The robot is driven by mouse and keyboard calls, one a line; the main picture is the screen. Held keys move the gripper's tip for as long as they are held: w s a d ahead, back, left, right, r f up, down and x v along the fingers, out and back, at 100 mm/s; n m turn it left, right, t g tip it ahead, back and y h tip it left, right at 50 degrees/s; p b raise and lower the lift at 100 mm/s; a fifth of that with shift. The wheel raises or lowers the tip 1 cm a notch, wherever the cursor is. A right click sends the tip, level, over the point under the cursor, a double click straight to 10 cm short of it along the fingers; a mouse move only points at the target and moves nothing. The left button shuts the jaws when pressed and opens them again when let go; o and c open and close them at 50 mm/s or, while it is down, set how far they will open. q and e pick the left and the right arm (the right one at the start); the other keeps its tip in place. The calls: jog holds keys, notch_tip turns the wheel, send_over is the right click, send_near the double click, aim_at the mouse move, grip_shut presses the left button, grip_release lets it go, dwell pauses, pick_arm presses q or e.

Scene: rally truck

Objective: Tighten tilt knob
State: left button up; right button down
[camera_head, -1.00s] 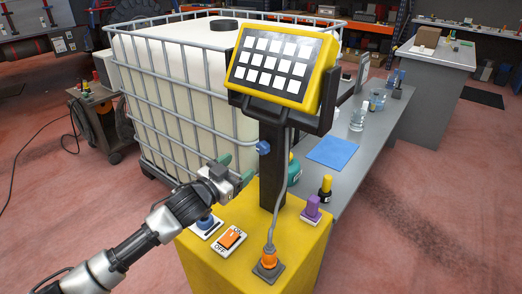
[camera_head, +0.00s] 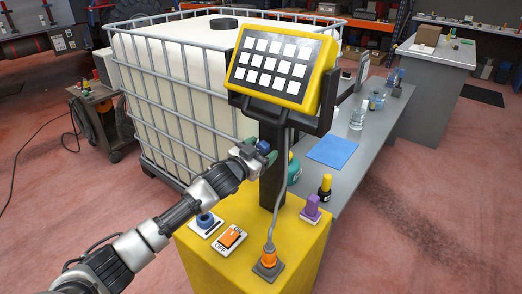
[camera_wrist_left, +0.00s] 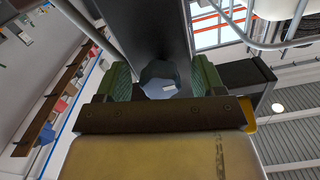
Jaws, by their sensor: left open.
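The blue tilt knob (camera_head: 264,146) is on the side of the black post (camera_head: 272,183) that carries the yellow-framed panel (camera_head: 281,65). My left gripper (camera_head: 261,155) is at the knob and partly covers it in the head view. In the left wrist view, the knob (camera_wrist_left: 159,79) sits between the green finger pads of my open left gripper (camera_wrist_left: 162,82). A narrow gap seems to show on either side of it; I cannot tell whether a pad touches it. My right gripper is not in view.
The yellow pedestal (camera_head: 255,268) has an orange ON/OFF switch (camera_head: 230,237), a blue button (camera_head: 205,220), a purple switch (camera_head: 311,208) and a cable plug (camera_head: 268,262). A caged white tank (camera_head: 185,90) stands close behind on the left. A grey bench (camera_head: 375,145) is on the right.

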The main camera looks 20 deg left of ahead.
pick_arm(q)
jog(key=shift+c, duration=0.2)
jog(key=c, duration=0.9)
jog(key=shift+m, duration=0.4)
jog(key=m+p, duration=0.1)
jog(key=m, duration=0.2)
jog(key=shift+a+r+m, duration=0.1)
jog(key=shift+m, duration=0.2)
jog(key=m+p, duration=0.1)
jog(key=m, duration=0.3)
jog(key=shift+m, duration=0.3)
jog(key=m, duration=0.4)
jog(key=shift+w+m+p, duration=0.1)
jog(key=shift+m+p, duration=0.2)
jog(key=shift+p, duration=0.1)
jog(key=m, duration=0.4)
jog(key=shift+m, duration=0.7)
